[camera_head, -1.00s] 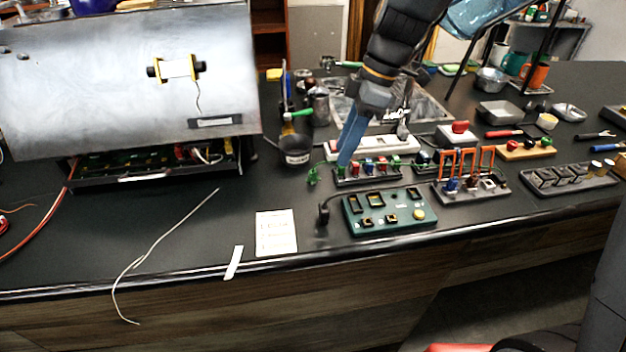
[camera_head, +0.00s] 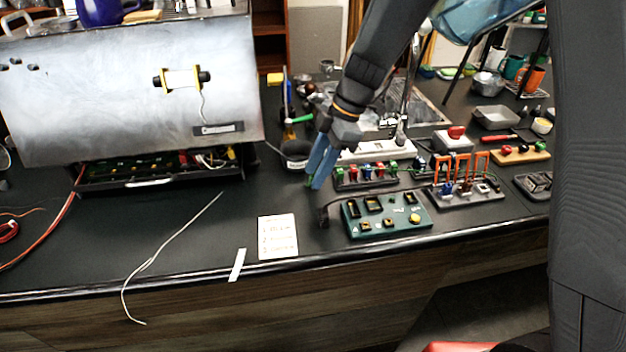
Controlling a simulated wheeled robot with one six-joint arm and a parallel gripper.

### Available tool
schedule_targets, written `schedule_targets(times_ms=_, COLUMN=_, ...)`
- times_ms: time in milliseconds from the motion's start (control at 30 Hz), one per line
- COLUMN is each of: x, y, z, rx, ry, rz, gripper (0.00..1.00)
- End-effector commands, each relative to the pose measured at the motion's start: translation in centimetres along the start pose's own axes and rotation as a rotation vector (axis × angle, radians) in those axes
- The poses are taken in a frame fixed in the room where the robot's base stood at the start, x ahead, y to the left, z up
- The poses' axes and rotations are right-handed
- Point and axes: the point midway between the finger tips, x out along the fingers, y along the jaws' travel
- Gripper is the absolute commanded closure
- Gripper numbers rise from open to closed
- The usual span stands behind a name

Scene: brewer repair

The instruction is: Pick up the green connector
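A green connector (camera_head: 309,183) lies on the dark bench top, left of a small black rack. Only a sliver of it shows, as my blue fingers cover most of it. My gripper (camera_head: 317,182) points down at this spot, with its fingertips beside or over the connector. The two fingers show side by side with a narrow gap. I cannot tell whether they touch the connector.
The black rack (camera_head: 366,182) holds red, blue and green connectors just right of my gripper. A green panel (camera_head: 388,213) with a black cable stands in front. A paper card (camera_head: 277,237) lies nearer the bench edge. A black pan (camera_head: 294,162) is behind my gripper.

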Motion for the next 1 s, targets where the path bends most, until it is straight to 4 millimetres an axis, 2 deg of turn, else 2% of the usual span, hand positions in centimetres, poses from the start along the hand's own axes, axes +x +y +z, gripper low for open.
schedule_targets(times_ms=300, x=0.5, y=0.0, z=0.0, rx=0.001, ry=-0.001, rz=0.000, gripper=0.67)
schedule_targets(times_ms=500, x=0.5, y=0.0, z=0.0, rx=0.001, ry=-0.001, rz=0.000, gripper=1.00)
schedule_targets(times_ms=833, x=0.3, y=0.0, z=-0.1, rx=0.000, ry=0.000, rz=0.001, gripper=1.00)
schedule_targets(times_ms=1000, x=-1.3, y=0.1, z=-0.7, rx=-0.002, ry=-0.001, rz=0.004, gripper=1.00)
